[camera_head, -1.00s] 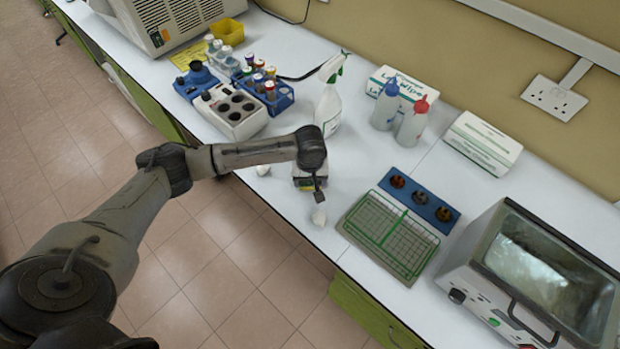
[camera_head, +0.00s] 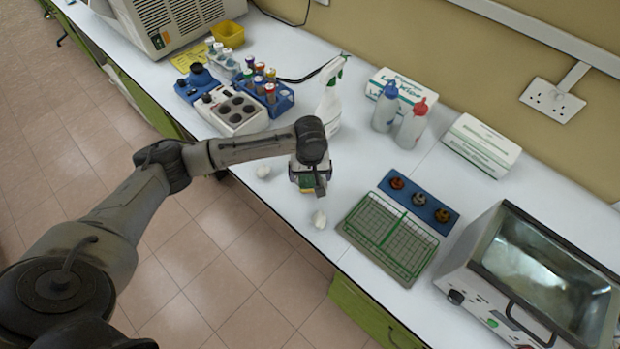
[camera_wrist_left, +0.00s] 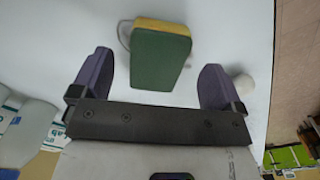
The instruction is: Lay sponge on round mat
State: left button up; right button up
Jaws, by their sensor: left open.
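The sponge (camera_wrist_left: 160,58), green with a yellow edge, lies on the white bench in the left wrist view, ahead of my left gripper (camera_wrist_left: 157,66). The gripper is open, one purple finger to each side, and neither finger touches the sponge. In the head view my left gripper (camera_head: 320,186) is over the bench near its front edge, with a bit of the sponge (camera_head: 307,184) showing beside it. A pale curved rim (camera_wrist_left: 124,34) shows behind the sponge; I cannot tell whether it is the round mat. My right gripper is not in view.
A green wire rack (camera_head: 388,235) and a blue holder (camera_head: 418,201) are to the right, then an oven-like box (camera_head: 545,275). A spray bottle (camera_head: 328,105) and two squeeze bottles stand behind. Tube racks are to the left.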

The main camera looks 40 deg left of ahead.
aim_at(310, 181)
pick_arm(q)
notch_tip(310, 181, up, 7)
jog(key=p, duration=0.1)
jog(key=shift+o, duration=0.6)
jog(key=shift+r, duration=0.55)
